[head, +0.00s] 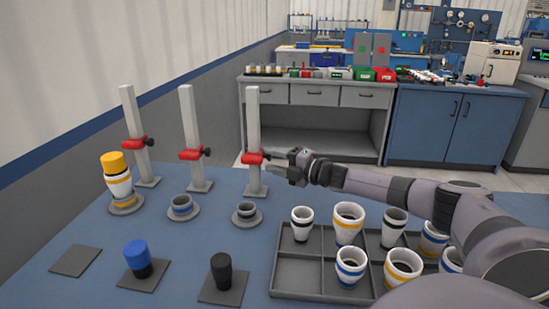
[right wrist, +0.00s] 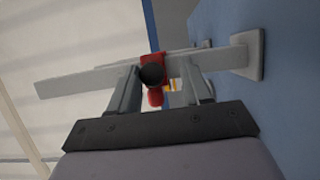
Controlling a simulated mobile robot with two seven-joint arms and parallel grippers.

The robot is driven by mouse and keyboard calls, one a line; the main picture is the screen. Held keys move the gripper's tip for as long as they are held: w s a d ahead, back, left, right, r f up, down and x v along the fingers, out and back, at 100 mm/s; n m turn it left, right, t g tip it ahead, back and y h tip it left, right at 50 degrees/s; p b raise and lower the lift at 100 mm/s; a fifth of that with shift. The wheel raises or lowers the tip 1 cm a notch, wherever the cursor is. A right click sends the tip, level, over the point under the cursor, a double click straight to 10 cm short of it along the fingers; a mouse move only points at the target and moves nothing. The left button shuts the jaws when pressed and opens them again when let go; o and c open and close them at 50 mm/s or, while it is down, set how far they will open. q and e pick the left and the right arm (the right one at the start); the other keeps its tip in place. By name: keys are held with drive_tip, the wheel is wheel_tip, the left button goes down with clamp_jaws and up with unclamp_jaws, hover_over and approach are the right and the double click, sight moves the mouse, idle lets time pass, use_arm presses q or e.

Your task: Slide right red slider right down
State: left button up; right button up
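The right red slider (head: 252,158) sits about halfway up the right grey post (head: 253,120). In the right wrist view the red slider (right wrist: 152,62) shows with its round black knob (right wrist: 152,75) facing the camera. My right gripper (head: 276,164) is beside the slider, on its right. The right wrist view shows its two fingers (right wrist: 158,72) apart, with the slider and knob between them. I cannot tell whether either finger touches the slider. The middle red slider (head: 191,154) and left red slider (head: 133,143) sit on their own posts. My left gripper is not in view.
A dark tray (head: 300,256) of white cups stands below my right arm. A yellow-topped white cup (head: 117,178) stands at the left post. Round holders (head: 247,212) stand before the other posts. Blue (head: 135,253) and black (head: 221,269) pieces stand on square pads in front.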

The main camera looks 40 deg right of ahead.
drive_tip(key=shift+r, duration=0.15)
drive_tip(key=v, duration=0.7)
drive_tip(key=shift+b, duration=0.35)
idle(0.8)
